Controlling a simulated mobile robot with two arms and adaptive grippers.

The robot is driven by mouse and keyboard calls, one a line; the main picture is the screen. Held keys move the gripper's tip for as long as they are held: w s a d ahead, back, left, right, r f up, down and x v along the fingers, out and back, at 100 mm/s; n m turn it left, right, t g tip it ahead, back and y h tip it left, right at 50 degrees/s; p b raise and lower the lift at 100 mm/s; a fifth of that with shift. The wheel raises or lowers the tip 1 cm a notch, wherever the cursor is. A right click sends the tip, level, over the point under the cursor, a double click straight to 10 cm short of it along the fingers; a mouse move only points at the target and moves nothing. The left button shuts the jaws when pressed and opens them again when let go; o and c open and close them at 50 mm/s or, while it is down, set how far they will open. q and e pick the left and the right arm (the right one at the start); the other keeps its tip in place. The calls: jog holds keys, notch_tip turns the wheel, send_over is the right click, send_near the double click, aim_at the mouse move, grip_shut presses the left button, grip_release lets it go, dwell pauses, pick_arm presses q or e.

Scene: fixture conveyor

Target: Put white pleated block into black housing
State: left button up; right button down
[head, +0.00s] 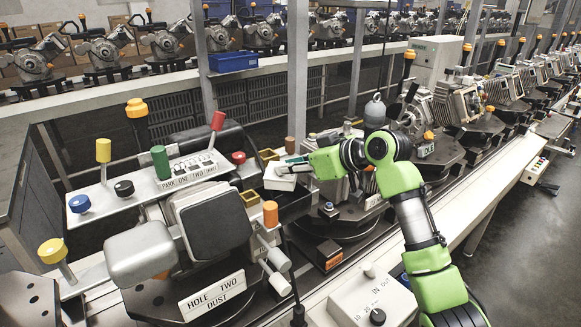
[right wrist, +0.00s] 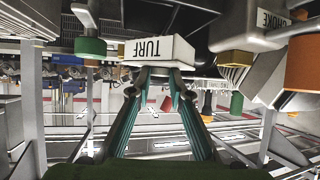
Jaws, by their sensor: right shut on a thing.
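My right gripper (head: 297,167) reaches left from the green arm in the head view. It is shut on a white block (head: 279,180), held over the middle of the bench. In the right wrist view the teal fingertips (right wrist: 158,72) close on this white block (right wrist: 160,50), whose face reads TURF. Its pleats are not clear to see. A black, box-like housing (head: 293,207) shows just below the held block in the head view; its inside is hidden. I cannot tell whether block and housing touch. My left gripper is not in view.
An orange-capped post (head: 270,214) is close below the block. More fixtures (head: 460,105) line the conveyor to the right.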

jog(key=shift+f, duration=1.4)
jog(key=c, duration=1.8)
grip_release()
jog(key=shift+c, duration=0.2)
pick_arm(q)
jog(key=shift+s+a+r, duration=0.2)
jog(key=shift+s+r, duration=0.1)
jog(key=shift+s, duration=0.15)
pick_arm(e)
jog(key=shift+r, duration=0.1)
jog(key=shift+r, duration=0.3)
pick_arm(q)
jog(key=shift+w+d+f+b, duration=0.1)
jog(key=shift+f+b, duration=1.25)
pick_arm(e)
jog(key=v, duration=1.2)
jog(key=shift+r, duration=0.2)
